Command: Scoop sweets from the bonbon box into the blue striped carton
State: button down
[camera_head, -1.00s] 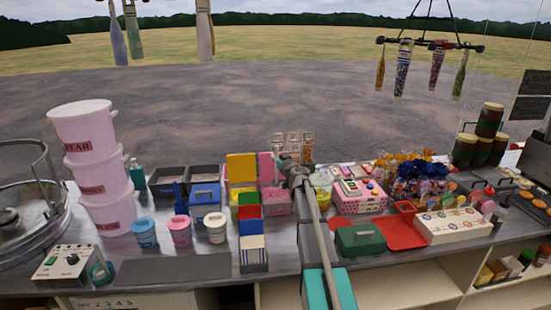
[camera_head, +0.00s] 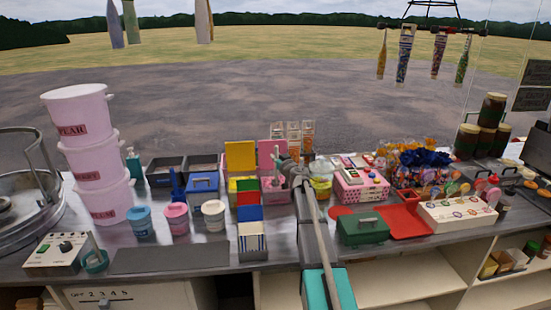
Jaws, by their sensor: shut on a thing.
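My gripper (camera_head: 283,163) is small and partly hidden by my own arm, near the middle of the counter. It is shut on a thin pale-green thing, perhaps a scoop handle, over an open pink box (camera_head: 277,196) with a raised pink lid (camera_head: 269,149). I cannot read a label that names it as the bonbon box. Its contents and the lower end of the held thing are too small to tell. The blue striped carton (camera_head: 253,243) stands upright at the front of a row of coloured cartons, left of my arm.
A yellow-lidded box (camera_head: 240,155) stands left of the pink box. A blue box (camera_head: 203,185) and small tubs (camera_head: 213,215) are further left. A green case (camera_head: 362,228) and a red tray (camera_head: 404,221) lie right of my arm. A bare dark mat (camera_head: 170,257) lies front left.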

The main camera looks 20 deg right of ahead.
aim_at(276, 146)
jog(key=shift+f+b, duration=1.45)
jog(key=shift+f, duration=0.35)
jog(key=shift+r+p, duration=4.8)
jog(key=shift+r, duration=0.05)
